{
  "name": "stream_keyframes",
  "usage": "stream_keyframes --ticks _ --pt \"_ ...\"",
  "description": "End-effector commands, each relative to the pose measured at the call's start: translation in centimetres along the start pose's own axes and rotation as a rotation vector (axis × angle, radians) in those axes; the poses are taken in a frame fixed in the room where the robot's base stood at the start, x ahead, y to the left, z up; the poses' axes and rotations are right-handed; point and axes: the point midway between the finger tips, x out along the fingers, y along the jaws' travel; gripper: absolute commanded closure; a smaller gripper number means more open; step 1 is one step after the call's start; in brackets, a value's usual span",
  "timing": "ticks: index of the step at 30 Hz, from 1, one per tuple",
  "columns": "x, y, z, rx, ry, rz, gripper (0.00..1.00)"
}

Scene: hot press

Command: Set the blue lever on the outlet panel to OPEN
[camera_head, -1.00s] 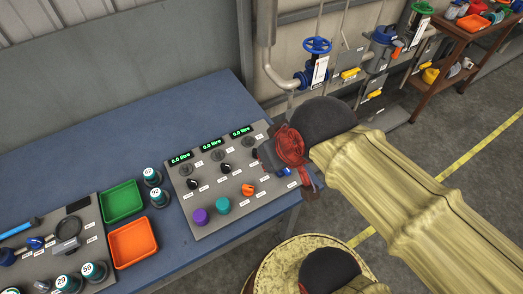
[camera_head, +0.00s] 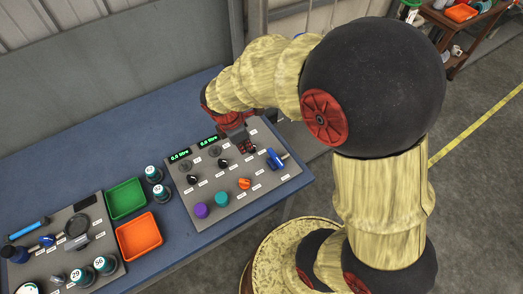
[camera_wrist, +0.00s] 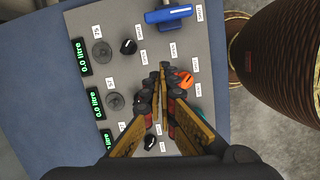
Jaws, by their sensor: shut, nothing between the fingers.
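The grey outlet panel (camera_head: 206,228) lies on the blue table, with green displays, dark knobs and coloured knobs. The blue lever (camera_head: 276,158) is at the panel's right end. It also shows at the top of the wrist view (camera_wrist: 168,14), with its handle across the picture; I cannot read its labels. My gripper (camera_head: 245,150) is over the panel's upper right part, to the left of the lever and apart from it. In the wrist view my gripper (camera_wrist: 163,69) is shut and empty, its tips pointing towards the lever's side, beside the orange knob (camera_wrist: 183,78).
A black knob (camera_wrist: 128,46) sits between my fingertips and the displays. A purple knob (camera_head: 201,210) and a teal knob (camera_head: 221,199) are near the panel's front edge. A green tray (camera_head: 125,198) and an orange tray (camera_head: 139,236) stand to the left.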

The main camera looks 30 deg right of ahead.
Motion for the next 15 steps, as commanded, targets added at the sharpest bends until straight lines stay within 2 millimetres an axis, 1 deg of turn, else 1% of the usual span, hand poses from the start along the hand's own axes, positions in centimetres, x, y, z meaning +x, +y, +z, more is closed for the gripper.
stream_keyframes --ticks 1,3,5,15 --pt "0.8 0.1 -0.2 -0.055 -0.010 -0.016 1.00" --pt "1.6 0.3 -0.4 -0.112 -0.018 -0.027 1.00" --pt "2.0 0.3 -0.5 -0.138 -0.021 -0.031 1.00" --pt "2.3 0.3 -0.5 -0.148 -0.022 -0.032 1.00"
